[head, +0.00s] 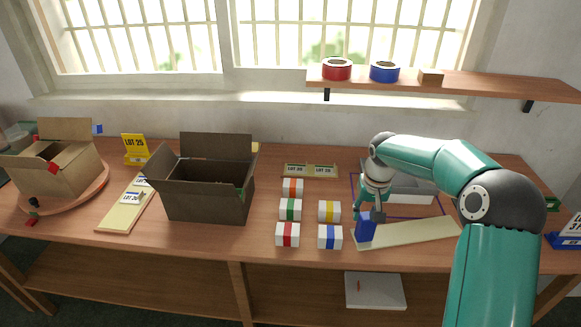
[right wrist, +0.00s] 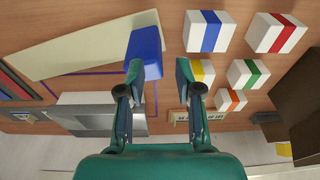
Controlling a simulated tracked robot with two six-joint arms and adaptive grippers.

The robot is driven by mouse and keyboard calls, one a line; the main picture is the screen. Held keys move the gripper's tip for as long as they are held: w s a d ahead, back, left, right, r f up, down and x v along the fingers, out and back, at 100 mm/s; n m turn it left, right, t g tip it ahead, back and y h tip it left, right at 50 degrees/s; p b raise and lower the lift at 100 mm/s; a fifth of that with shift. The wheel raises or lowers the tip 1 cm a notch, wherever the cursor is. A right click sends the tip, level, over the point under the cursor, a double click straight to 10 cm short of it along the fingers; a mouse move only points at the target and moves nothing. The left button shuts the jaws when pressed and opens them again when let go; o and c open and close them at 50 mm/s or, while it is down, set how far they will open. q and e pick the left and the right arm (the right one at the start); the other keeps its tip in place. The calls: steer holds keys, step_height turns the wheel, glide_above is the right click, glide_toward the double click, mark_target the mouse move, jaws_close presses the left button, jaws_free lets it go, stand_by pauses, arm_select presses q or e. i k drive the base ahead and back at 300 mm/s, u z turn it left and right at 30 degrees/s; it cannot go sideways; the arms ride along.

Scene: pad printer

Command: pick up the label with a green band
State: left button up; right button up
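The label with a green band is a small white block (head: 290,209) wrapped in green, lying on the table among similar blocks with orange, yellow, red and blue bands. It also shows in the right wrist view (right wrist: 248,73), right of the fingers and apart from them. My right gripper (head: 371,212) is low over the table, to the right of the banded blocks. In the right wrist view its two fingers (right wrist: 160,76) are apart with nothing between them. A blue block (right wrist: 145,54) stands by the left fingertip; whether they touch I cannot tell. My left gripper is out of view.
The blue block (head: 366,227) stands by the left end of a pale board (head: 410,233). A grey tray (head: 412,190) is partly hidden behind my right arm. An open dark box (head: 207,200) stands left of the blocks. A shelf (head: 470,85) holds tape rolls.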

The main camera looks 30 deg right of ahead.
mark_target(293, 168)
steer(key=i, duration=1.25)
steer(key=z, duration=0.05)
